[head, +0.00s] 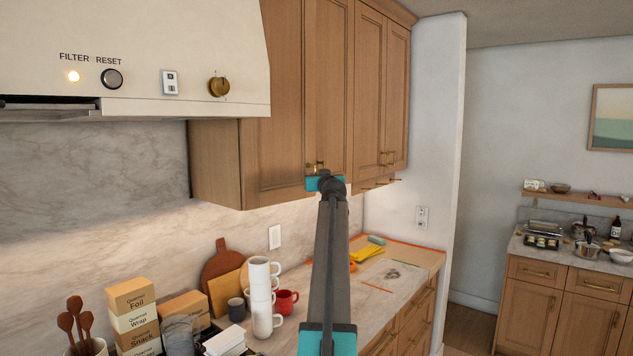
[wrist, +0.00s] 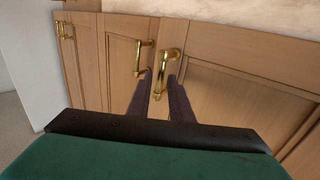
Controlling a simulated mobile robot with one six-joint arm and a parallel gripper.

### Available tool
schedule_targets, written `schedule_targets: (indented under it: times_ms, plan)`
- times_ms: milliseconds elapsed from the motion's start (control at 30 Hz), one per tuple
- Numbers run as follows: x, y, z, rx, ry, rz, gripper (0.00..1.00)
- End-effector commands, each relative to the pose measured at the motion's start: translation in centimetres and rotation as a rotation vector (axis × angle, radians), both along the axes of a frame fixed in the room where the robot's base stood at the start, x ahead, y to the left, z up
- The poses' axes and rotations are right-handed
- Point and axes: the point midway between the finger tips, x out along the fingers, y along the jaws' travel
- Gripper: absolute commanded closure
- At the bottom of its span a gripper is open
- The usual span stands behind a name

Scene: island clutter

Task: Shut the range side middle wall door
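Wooden wall doors run along the cabinet right of the range hood. The range-side door (head: 274,110) and the door beside it (head: 328,80) meet at a pair of brass handles. In the wrist view these handles (wrist: 143,58) and (wrist: 168,70) stand close together at the door seam. Both doors look nearly flush; I cannot tell whether one is slightly ajar. My gripper (head: 325,176) is raised at the lower edge of these doors. Contact is unclear.
The range hood (head: 130,60) is at the left. Below, the counter (head: 345,305) carries stacked white mugs (head: 262,295), a red mug (head: 287,300), boxes (head: 132,305) and boards (head: 222,265). A white wall (head: 420,140) ends the cabinets at the right. Air before the doors is clear.

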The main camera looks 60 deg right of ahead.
Motion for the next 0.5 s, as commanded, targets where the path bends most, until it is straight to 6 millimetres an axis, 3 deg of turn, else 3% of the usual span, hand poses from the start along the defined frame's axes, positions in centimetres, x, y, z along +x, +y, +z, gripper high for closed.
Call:
schedule_targets:
  times_ms: [500]
  plan:
    - [-4.5, 5.5, -0.4, -0.002, 0.0, -0.002, 0.81]
